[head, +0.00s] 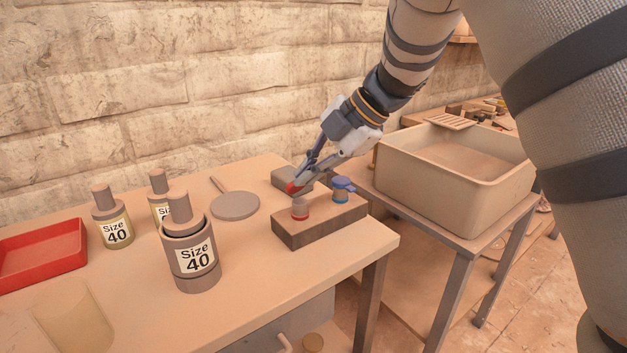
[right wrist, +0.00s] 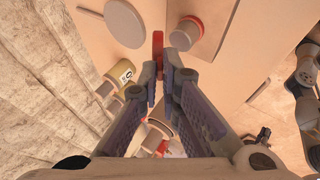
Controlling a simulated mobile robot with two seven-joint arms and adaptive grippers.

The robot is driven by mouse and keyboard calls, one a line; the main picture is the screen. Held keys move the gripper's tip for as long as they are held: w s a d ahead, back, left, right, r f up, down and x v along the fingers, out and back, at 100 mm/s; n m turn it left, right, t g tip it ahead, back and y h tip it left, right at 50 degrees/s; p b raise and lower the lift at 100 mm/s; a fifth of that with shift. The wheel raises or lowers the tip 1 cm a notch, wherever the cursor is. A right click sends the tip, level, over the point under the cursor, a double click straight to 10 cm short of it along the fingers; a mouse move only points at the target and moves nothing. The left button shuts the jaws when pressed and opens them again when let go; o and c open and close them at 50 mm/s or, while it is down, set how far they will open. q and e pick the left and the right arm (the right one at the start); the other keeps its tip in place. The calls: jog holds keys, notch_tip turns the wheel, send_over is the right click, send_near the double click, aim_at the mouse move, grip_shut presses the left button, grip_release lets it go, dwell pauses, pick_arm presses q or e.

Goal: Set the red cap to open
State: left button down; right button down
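The red cap (head: 292,187) is at the fingertips of my right gripper (head: 297,182), at the upper left of a red-ringed vial (head: 300,209). In the right wrist view the red cap (right wrist: 158,42) stands edge-on between the fingertips (right wrist: 162,72), which look closed on it. The vial's pale top (right wrist: 183,38) shows uncovered beside it. Whether a hinge joins cap and vial is too small to tell. The vial sits in a brown block (head: 320,226), beside a vial with a blue cap (head: 343,184). My left gripper is not in view.
A grey block (head: 287,178) lies behind the brown block. A round grey paddle (head: 235,206), bottles labelled Size 40 (head: 195,258) and a red tray (head: 42,252) are to the left. A beige basin (head: 450,185) stands on a separate table at right.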

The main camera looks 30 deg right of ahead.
aim_at(286, 189)
jog(key=shift+w+a+f+g+b, duration=0.1)
jog(key=shift+w+g+b, duration=0.2)
jog(key=shift+w+g, duration=0.5)
jog(key=g, duration=0.1)
jog(key=w+g+b, duration=0.1)
jog(key=shift+m+g+h, duration=0.3)
jog(key=shift+m, duration=0.1)
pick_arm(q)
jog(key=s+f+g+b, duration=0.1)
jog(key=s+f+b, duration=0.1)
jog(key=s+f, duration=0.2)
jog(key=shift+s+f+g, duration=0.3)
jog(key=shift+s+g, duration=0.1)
pick_arm(e)
jog(key=shift+w+a+r+g, duration=0.1)
jog(key=shift+w+r+g, duration=0.3)
jog(key=shift+w+g, duration=0.45)
jog(key=shift+s+m, duration=0.2)
jog(key=shift+m, duration=0.1)
jog(key=c, duration=1.8)
grip_release()
jog(key=shift+w+r, duration=0.1)
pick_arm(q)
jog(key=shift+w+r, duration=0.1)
pick_arm(e)
jog(key=shift+r, duration=0.15)
